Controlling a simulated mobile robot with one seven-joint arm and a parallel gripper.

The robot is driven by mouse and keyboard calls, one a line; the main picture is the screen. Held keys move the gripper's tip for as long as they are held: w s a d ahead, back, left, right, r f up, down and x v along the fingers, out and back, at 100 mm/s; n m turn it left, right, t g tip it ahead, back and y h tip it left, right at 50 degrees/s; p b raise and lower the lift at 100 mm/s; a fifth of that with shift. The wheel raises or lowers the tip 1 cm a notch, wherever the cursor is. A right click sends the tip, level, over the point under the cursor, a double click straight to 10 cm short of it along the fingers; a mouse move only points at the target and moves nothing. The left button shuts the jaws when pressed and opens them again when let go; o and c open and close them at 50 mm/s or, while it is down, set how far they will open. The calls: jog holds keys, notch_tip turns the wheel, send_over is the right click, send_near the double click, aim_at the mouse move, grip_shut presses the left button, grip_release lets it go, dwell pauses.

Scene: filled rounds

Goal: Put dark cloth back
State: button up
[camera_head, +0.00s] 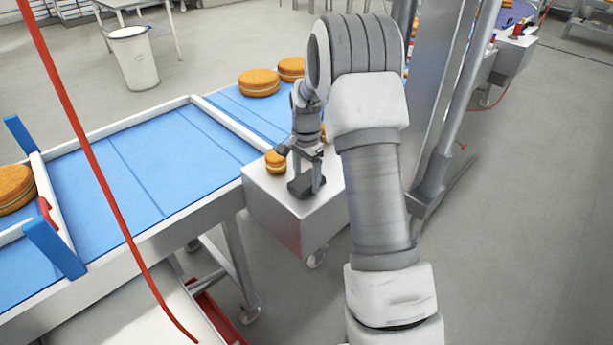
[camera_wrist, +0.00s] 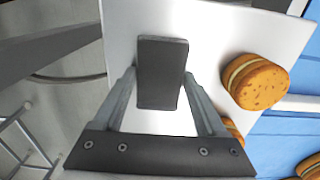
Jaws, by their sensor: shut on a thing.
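The dark cloth (camera_wrist: 162,72) shows in the wrist view as a flat dark grey rectangle between my fingertips. My gripper (camera_wrist: 160,80) is shut on it. In the head view my gripper (camera_head: 308,168) points down over the white box top, and the dark cloth (camera_head: 301,187) shows at its lower end. I cannot tell whether the cloth touches the white surface.
A filled round (camera_head: 276,162) is on the white box (camera_head: 262,187), close left of my gripper; it also shows in the wrist view (camera_wrist: 256,82). More rounds (camera_head: 258,82) lie on the blue belt (camera_head: 150,165). A red cable (camera_head: 85,140) hangs at the left.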

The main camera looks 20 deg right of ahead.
jog(key=shift+r, duration=0.1)
jog(key=shift+f, duration=0.2)
jog(key=o, duration=1.2)
jog(key=shift+o, duration=0.2)
